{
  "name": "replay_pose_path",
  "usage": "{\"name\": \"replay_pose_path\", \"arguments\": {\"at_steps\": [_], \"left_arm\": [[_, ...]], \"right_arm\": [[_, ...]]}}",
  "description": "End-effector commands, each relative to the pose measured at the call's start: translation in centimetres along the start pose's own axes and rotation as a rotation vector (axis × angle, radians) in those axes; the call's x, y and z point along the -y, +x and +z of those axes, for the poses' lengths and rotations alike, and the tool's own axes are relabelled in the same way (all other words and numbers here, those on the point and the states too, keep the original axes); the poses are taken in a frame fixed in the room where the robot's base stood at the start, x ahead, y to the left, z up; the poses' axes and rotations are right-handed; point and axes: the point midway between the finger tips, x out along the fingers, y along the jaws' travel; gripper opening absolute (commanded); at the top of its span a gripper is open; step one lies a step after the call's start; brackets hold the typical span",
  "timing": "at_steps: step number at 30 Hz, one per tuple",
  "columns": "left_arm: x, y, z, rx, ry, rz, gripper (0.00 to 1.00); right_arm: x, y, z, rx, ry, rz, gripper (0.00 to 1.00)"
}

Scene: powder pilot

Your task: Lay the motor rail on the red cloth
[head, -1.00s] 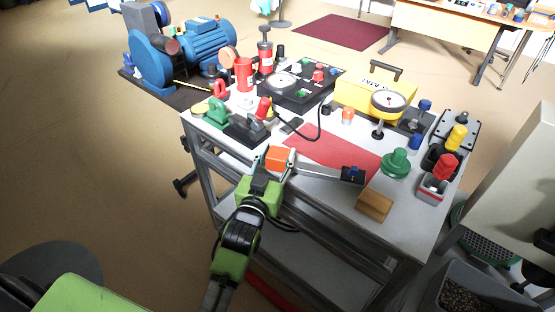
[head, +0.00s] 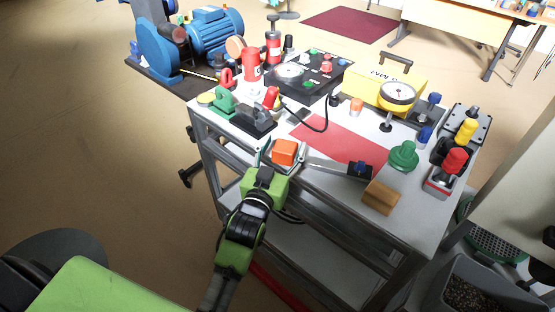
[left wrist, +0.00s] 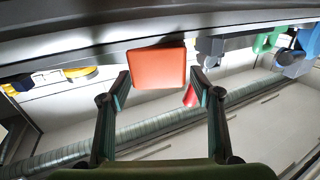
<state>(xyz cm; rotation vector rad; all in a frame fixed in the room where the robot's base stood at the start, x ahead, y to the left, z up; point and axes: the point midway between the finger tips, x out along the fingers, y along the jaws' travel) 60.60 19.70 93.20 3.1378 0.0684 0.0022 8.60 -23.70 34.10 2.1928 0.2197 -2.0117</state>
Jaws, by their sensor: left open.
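A grey metal bar with a dark blue-black end block (head: 359,169), which I take as the motor rail, lies near the table's front edge, beside the red cloth's front side. Whether it touches the cloth is unclear. The flat red cloth (head: 345,142) lies mid-table. My left gripper (head: 284,157) is open at the front edge, fingers either side of an orange block (head: 285,151). The left wrist view shows this orange block (left wrist: 157,68) just beyond the open fingertips (left wrist: 160,86). Whether the block belongs to the bar is unclear. My right gripper is out of view.
A wooden block (head: 381,197) and a green knob (head: 404,156) stand right of the bar. A dial gauge (head: 397,94), yellow case (head: 375,82) and black control box (head: 305,75) stand behind the cloth. A black cable (head: 322,122) loops over the cloth's back left.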

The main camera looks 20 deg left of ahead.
Motion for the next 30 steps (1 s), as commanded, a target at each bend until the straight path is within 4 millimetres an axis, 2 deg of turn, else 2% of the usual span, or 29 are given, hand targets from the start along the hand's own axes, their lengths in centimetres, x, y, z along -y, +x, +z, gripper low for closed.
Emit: {"name": "replay_pose_path", "arguments": {"at_steps": [5, 12, 18, 24, 30], "left_arm": [[0.0, -2.8, 0.4, 0.005, -0.001, 0.000, 0.58], [0.0, -7.6, 0.5, 0.007, 0.000, 0.000, 0.58], [0.0, -10.4, 0.3, 0.005, 0.000, 0.000, 0.58], [0.0, -11.7, 0.1, 0.002, 0.000, 0.000, 0.58], [0.0, -11.8, 0.1, 0.002, 0.000, 0.000, 0.58]], "right_arm": [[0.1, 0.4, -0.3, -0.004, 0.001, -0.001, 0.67], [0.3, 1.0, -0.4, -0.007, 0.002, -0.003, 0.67], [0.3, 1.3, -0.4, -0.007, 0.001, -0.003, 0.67], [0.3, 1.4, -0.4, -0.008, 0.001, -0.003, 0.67], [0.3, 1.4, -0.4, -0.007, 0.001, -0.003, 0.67]]}}
